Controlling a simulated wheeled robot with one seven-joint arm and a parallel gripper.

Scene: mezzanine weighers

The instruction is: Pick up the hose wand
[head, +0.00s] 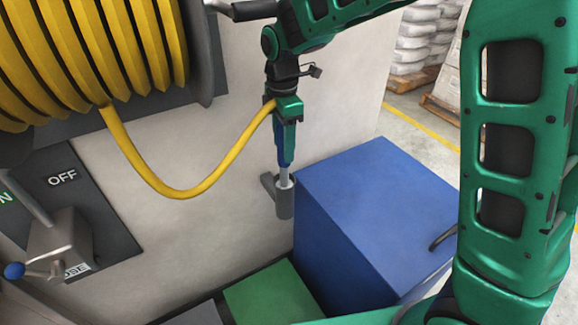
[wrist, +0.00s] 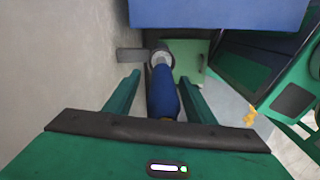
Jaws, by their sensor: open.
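The hose wand (head: 284,150) hangs upright by the wall, with a blue grip and a pale metal lower tube. Its tip sits in a grey holder (head: 285,205) fixed to the wall. A yellow hose (head: 190,193) runs from the reel to its upper end. My gripper (head: 287,112) is at the wand's top, pointing down. In the wrist view my open gripper (wrist: 160,80) has one green finger on each side of the wand's blue grip (wrist: 164,92). The grip lies between the fingers, nearer the right one; contact is not clear. The wand's upper end is hidden by the gripper.
A yellow hose reel (head: 90,50) is at the upper left. An ON/OFF panel (head: 75,215) with a lever is below it. A blue box (head: 375,210) stands close to the right of the holder, and a green box (head: 270,290) is below. Stacked sacks (head: 418,40) are farther back.

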